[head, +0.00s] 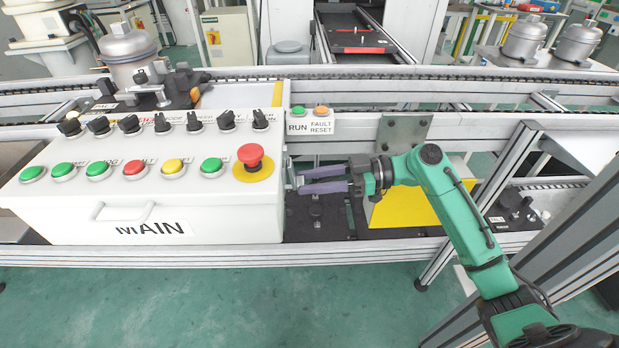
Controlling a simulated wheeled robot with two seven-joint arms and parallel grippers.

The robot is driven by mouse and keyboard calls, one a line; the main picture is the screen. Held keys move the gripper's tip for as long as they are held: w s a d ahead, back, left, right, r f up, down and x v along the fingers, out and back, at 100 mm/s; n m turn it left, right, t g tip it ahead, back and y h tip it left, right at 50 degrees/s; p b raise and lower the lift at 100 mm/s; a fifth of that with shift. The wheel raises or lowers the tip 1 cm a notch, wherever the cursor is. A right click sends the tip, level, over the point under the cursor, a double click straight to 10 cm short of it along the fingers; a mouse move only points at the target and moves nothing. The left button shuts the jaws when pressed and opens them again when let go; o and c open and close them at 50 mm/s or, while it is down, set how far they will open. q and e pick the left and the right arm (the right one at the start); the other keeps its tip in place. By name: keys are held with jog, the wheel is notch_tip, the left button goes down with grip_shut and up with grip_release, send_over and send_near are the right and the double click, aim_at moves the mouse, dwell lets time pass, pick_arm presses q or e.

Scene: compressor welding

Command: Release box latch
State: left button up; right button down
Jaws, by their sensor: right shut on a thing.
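The white control box (215,217) labelled MAIN stands on the left, with a row of buttons, black knobs and a red emergency stop on its top and a handle on its front. A small metal latch (289,170) shows on the box's right side. My right gripper (300,181) comes in from the right, its two purple-grey fingers pointing left at that side. It is shut on the latch, though the fingertips partly hide the contact. The box's lid looks closed. My left gripper is not in view.
A RUN / FAULT RESET button plate (310,127) sits just behind the gripper. A yellow block (405,208) stands below my right wrist. Conveyor rails (460,90) run behind the box, and a slanted metal post (482,200) is on the right. Metal compressor tanks (526,40) stand farther back.

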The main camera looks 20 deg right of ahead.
notch_tip(320, 180, up, 7)
jog(key=d+g+h+p, duration=0.1)
jog(key=g+h+p, duration=0.2)
jog(key=h+p, duration=1)
jog(key=p, duration=1.2)
jog(key=shift+s+d, duration=0.2)
jog(key=shift+d, duration=0.1)
jog(key=shift+c, duration=2.4)
grip_release()
jog(key=shift+r, duration=0.1)
